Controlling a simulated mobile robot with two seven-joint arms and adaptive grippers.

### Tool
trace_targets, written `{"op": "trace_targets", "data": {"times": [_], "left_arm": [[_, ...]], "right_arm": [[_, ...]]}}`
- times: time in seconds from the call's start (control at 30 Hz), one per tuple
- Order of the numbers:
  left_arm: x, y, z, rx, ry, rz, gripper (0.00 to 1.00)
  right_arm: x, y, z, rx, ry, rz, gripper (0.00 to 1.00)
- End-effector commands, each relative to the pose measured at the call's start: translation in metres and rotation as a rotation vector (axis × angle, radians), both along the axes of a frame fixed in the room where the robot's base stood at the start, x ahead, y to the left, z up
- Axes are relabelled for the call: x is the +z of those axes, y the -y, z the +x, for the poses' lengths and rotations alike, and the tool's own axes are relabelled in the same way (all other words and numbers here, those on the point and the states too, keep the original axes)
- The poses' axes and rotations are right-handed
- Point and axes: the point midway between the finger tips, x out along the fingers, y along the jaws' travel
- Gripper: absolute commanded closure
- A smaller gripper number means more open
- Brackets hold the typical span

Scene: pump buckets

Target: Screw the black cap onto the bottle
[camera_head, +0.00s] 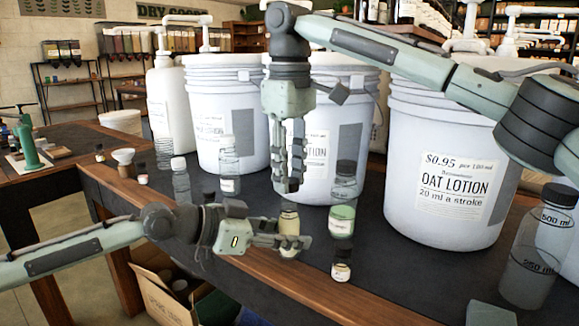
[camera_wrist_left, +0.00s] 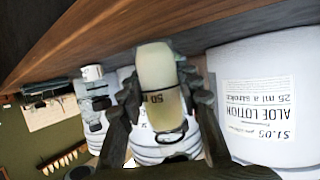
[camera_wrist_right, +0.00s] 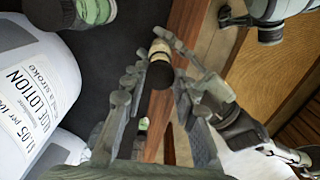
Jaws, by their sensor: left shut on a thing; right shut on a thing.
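My left gripper (camera_head: 285,243) is shut on a small bottle (camera_head: 289,220) of pale cream lotion and holds it over the counter's front edge. In the left wrist view the bottle (camera_wrist_left: 158,75) appears upside down between the fingers, with a "50" mark. My right gripper (camera_head: 288,183) points down from above, its fingertips just over the bottle. In the right wrist view a black cap (camera_wrist_right: 158,76) shows between its fingers, with the cream bottle partly visible beyond it. The fingers hide the cap in the head view. I cannot tell whether cap and bottle touch.
Large pump buckets (camera_head: 436,120) line the back. A big clear bottle (camera_head: 535,250) stands at the right. An open cardboard box (camera_head: 160,290) is below the counter.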

Motion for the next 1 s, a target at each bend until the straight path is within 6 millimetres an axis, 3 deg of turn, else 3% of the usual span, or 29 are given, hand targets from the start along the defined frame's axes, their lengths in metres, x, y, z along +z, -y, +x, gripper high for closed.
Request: {"op": "trace_targets", "data": {"times": [0.37, 0.7, 1.0], "left_arm": [[0.000, 0.000, 0.000, 0.000, 0.000, 0.001, 1.00], [0.000, 0.000, 0.000, 0.000, 0.000, 0.001, 1.00], [0.000, 0.000, 0.000, 0.000, 0.000, 0.001, 1.00]], "right_arm": [[0.000, 0.000, 0.000, 0.000, -0.001, -0.001, 0.80], [-0.017, 0.000, 0.000, 0.001, -0.002, -0.001, 0.80], [-0.017, 0.000, 0.000, 0.001, -0.001, -0.001, 0.80]]}}
